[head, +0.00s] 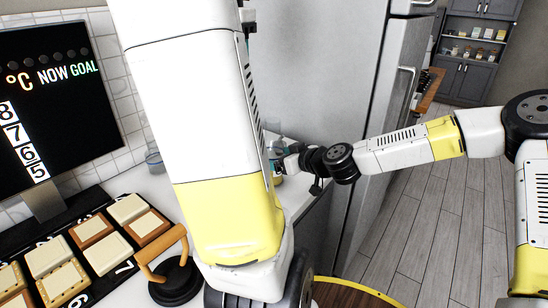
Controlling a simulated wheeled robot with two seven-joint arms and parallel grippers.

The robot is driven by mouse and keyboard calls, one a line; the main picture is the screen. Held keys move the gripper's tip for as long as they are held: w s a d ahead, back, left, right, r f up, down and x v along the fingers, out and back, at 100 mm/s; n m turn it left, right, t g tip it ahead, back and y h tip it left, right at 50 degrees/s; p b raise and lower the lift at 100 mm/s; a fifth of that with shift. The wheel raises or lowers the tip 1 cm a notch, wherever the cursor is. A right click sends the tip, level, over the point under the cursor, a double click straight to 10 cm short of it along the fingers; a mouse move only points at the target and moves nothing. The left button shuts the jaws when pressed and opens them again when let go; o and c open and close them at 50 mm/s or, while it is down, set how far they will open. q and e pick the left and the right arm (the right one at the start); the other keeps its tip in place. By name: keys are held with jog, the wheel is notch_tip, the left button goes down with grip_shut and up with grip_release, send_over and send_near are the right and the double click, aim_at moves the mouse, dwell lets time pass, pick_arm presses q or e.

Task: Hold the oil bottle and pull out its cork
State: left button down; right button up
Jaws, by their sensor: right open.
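My right arm reaches in from the right, and its right gripper (279,158) is at the counter beside the fridge, partly hidden behind my left arm. It is open. A small yellowish-green thing shows just under it, too small and covered to tell whether it is the oil bottle. I cannot make out a cork. My white and yellow left arm fills the middle of the view, and the left gripper is out of sight.
A black screen (50,105) stands at the left, above a black board with wooden tiles (88,232). A black object with a wooden handle (165,254) stands by the board. A clear jar (155,161) is at the wall. The grey fridge (320,75) stands behind the right gripper.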

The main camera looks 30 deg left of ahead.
jog(key=shift+v, duration=1.15)
jog(key=v, duration=1.2)
jog(key=shift+f, duration=0.1)
